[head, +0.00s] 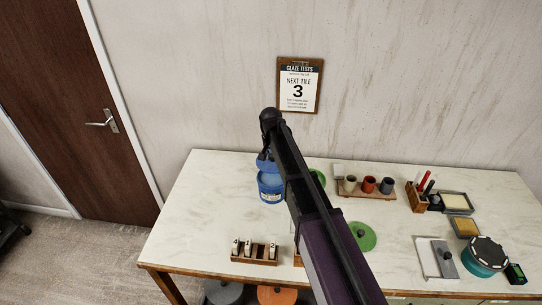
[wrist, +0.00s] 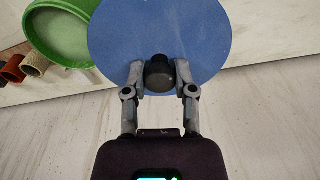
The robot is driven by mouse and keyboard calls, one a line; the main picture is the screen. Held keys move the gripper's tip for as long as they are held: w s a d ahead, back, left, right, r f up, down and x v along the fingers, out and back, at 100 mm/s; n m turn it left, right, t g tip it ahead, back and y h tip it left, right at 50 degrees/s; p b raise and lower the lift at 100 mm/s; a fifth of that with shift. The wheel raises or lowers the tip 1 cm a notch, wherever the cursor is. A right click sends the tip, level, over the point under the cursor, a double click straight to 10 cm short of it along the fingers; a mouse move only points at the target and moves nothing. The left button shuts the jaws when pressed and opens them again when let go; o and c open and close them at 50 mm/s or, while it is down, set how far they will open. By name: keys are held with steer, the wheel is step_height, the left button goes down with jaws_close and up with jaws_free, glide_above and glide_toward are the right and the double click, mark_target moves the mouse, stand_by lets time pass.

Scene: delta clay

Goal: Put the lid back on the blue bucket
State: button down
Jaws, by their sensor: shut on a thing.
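My gripper (wrist: 159,76) is shut on the black knob (wrist: 160,74) of a round blue lid (wrist: 120,40), seen in the wrist view. In the head view my arm hides most of the gripper. The blue bucket (head: 270,194) stands on the table, left of my arm, with a pale label on its front. The blue lid (head: 268,164) shows just above the bucket in the head view. Whether lid and rim touch I cannot tell. In the wrist view the lid covers whatever lies behind it.
A green bucket (wrist: 88,50) stands close beside the lid, partly behind my arm in the head view. A green lid (head: 364,237) lies on the table (head: 200,210). A rack of cups (head: 369,185) is to the right, a small wooden rack (head: 254,255) in front.

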steer(key=shift+f, duration=0.1)
steer(key=shift+f+b, duration=3.1)
steer(key=shift+b, duration=0.1)
steer(key=shift+f, duration=0.15)
stand_by(0.6)
steer(key=shift+c, duration=1.8)
jaws_free()
steer(key=o, duration=0.4)
steer(key=shift+c, duration=0.2)
